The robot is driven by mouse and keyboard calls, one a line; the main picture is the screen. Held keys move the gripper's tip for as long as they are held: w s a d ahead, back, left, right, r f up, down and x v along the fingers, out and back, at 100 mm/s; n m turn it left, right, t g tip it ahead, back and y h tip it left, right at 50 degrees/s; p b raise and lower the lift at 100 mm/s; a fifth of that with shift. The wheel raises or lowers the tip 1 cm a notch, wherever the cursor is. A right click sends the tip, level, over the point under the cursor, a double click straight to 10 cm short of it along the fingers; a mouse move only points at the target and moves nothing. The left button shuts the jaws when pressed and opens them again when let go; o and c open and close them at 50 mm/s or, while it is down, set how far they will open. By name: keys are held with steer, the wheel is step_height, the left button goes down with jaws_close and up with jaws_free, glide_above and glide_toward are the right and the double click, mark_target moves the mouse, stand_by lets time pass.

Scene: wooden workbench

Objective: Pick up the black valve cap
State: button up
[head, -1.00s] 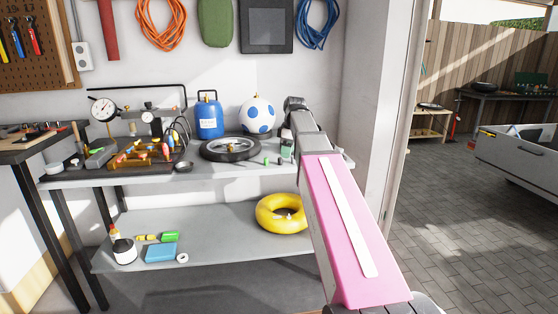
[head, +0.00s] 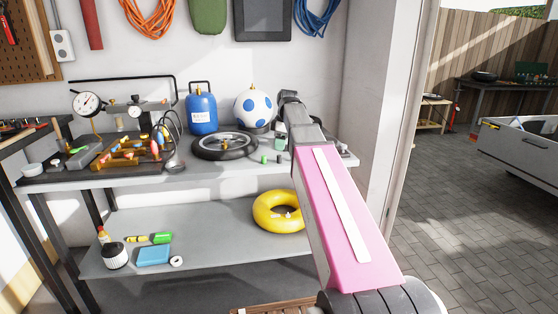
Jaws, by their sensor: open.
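A small dark cap (head: 279,159), which looks like the black valve cap, stands on the grey bench top (head: 215,170) to the right of the wheel. A small green cap (head: 264,158) stands just left of it. My pink arm reaches from the lower right up over the right end of the bench, and its dark far joint is above and behind the caps. My gripper itself cannot be made out; the arm hides that area.
A black-tyred wheel (head: 224,146) lies left of the caps. A small green-and-white box (head: 280,143) stands behind them. A blue gas bottle (head: 202,114) and a blue-spotted ball (head: 253,105) stand at the back. A yellow ring (head: 278,212) lies on the lower shelf (head: 205,240).

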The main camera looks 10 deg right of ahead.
mark_target(279, 156)
steer(key=shift+a+f, duration=0.2)
steer(key=shift+f, duration=1.35)
steer(key=shift+a+f, duration=0.15)
steer(key=shift+f, duration=1.4)
steer(key=c, duration=1)
